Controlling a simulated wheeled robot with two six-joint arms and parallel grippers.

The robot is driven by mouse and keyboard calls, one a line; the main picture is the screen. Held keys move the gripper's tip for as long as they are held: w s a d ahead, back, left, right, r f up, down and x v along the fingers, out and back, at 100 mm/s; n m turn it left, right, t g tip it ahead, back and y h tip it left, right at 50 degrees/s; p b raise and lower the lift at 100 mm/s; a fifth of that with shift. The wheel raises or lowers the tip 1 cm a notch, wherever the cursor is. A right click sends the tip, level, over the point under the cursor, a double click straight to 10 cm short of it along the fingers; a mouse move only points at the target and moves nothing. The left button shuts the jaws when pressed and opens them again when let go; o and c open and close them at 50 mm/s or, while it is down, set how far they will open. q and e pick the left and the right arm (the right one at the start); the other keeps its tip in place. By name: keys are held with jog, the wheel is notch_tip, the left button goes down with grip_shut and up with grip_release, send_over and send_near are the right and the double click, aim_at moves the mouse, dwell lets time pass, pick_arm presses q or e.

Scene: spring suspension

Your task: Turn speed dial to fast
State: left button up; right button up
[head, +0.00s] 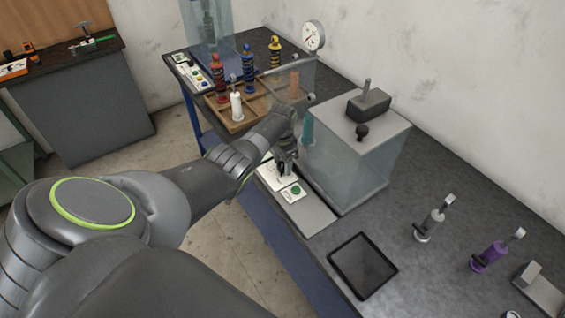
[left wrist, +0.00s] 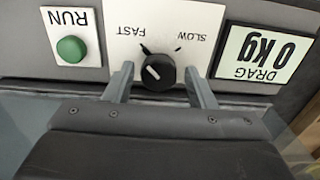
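The speed dial (left wrist: 158,72) is a round black knob on a white plate, seen upside down in the left wrist view. FAST is printed to its upper left and SLOW to its upper right. A short white line on the knob slants toward the upper left, the FAST side. My left gripper (left wrist: 160,85) is open, with one finger on each side of the knob and a visible gap to each. In the head view my left gripper (head: 286,160) is over the control panel (head: 310,214) and hides the dial. My right gripper is not in view.
A green RUN button (left wrist: 71,49) and a DRAG 0 kg display (left wrist: 262,53) flank the dial. A clear tank (head: 345,165) stands right behind the panel.

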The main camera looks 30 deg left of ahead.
aim_at(283, 164)
pick_arm(q)
jog(key=shift+o, duration=0.2)
jog(key=shift+r, duration=0.55)
notch_tip(283, 164, up, 16)
jog(key=b, duration=0.1)
jog(key=shift+b, duration=0.3)
